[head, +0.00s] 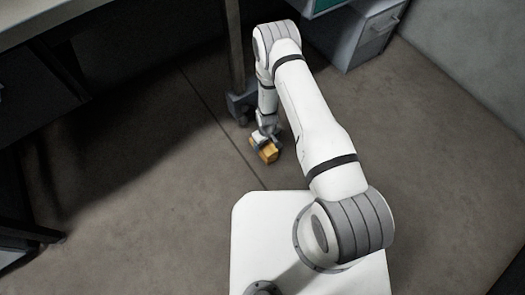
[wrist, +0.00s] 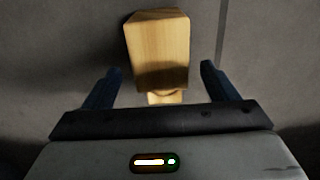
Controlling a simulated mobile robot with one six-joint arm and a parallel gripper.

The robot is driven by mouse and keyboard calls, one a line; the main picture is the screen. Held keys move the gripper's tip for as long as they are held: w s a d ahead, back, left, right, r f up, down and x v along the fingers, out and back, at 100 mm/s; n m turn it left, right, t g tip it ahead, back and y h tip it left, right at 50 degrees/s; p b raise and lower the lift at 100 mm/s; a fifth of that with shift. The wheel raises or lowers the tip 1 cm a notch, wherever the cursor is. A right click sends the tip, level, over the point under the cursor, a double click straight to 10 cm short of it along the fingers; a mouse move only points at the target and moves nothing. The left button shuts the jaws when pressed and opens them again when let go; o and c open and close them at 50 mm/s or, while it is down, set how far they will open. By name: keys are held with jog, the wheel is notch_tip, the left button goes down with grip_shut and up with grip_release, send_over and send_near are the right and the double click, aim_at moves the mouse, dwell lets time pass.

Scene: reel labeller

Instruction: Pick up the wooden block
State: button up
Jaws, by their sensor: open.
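The wooden block (wrist: 160,52) is light brown with visible grain. In the wrist view it is at the top centre, ahead of and between my gripper's dark fingers. My gripper (wrist: 156,85) is open, with a finger on each side and a gap to the block on both sides. A smaller pale wooden part (wrist: 165,98) shows just below the block, partly hidden by the gripper body. In the head view the block (head: 268,153) looks orange and is at the end of my arm, low over the floor.
The grey floor (head: 150,150) is mostly clear, with a dark seam running across it. A table leg with a dark foot (head: 240,105) stands close behind my gripper. A grey drawer cabinet (head: 365,35) is at the upper right. A dark desk frame (head: 40,80) is at the left.

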notch_tip(320, 180, down, 5)
jog(key=shift+a+r+b, duration=0.1)
jog(key=shift+a+b, duration=0.05)
jog(key=shift+b, duration=1.1)
jog(key=c, duration=1.2)
